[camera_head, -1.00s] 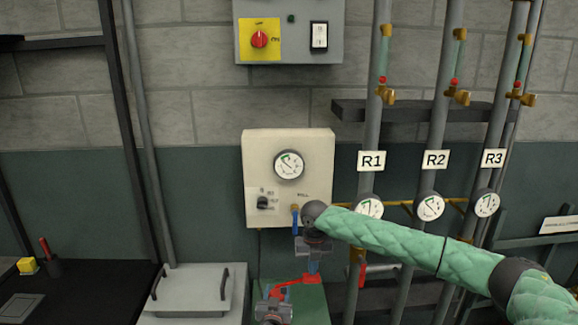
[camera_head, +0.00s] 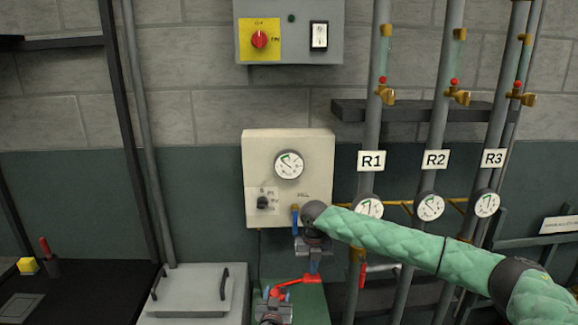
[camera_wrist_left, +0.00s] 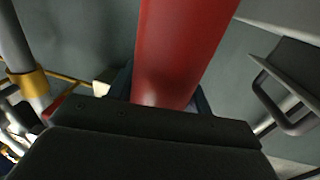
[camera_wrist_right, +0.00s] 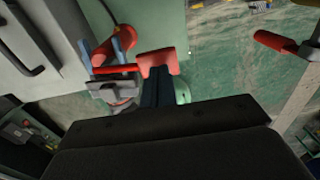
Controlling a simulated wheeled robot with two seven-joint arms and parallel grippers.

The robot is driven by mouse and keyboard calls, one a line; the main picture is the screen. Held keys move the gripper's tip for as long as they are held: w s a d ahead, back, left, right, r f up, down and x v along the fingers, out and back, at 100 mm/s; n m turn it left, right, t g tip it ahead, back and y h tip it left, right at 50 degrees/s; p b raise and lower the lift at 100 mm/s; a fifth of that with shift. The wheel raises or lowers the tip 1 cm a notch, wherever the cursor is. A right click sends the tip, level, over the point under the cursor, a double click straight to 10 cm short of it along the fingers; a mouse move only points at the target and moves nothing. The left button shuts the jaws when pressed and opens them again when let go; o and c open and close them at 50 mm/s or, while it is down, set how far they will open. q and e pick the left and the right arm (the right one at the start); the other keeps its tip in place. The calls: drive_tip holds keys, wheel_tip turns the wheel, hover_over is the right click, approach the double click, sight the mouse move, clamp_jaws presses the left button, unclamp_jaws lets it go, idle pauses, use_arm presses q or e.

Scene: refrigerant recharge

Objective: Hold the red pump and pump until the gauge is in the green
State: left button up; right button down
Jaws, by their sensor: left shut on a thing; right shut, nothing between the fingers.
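The red pump (camera_head: 297,280) is at the bottom centre of the head view, in front of the green surface. My left gripper (camera_head: 270,294) is shut on a red cylindrical part of it, which fills the middle of the left wrist view (camera_wrist_left: 180,50). My right gripper (camera_head: 315,266) is shut and empty, its fingertips close against a red block of the pump (camera_wrist_right: 157,58) in the right wrist view. I cannot tell whether they touch. The gauge (camera_head: 289,165) on the cream panel has a green arc at upper left; its needle is too small to read surely.
A grey lidded box (camera_head: 193,289) with two dark handles stands left of the pump. Pipes labelled R1, R2 and R3 (camera_head: 493,158) with small gauges rise at the right, behind my right arm. A dark bench (camera_head: 90,285) is at the far left.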

sight(312, 277)
drive_tip(key=shift+f, duration=0.1)
drive_tip(key=shift+a+f, duration=0.1)
drive_tip(key=shift+f, duration=1.95)
drive_tip(key=shift+r, duration=4.35)
use_arm(q)
drive_tip(key=o, duration=1.6)
use_arm(e)
drive_tip(key=shift+f, duration=0.1)
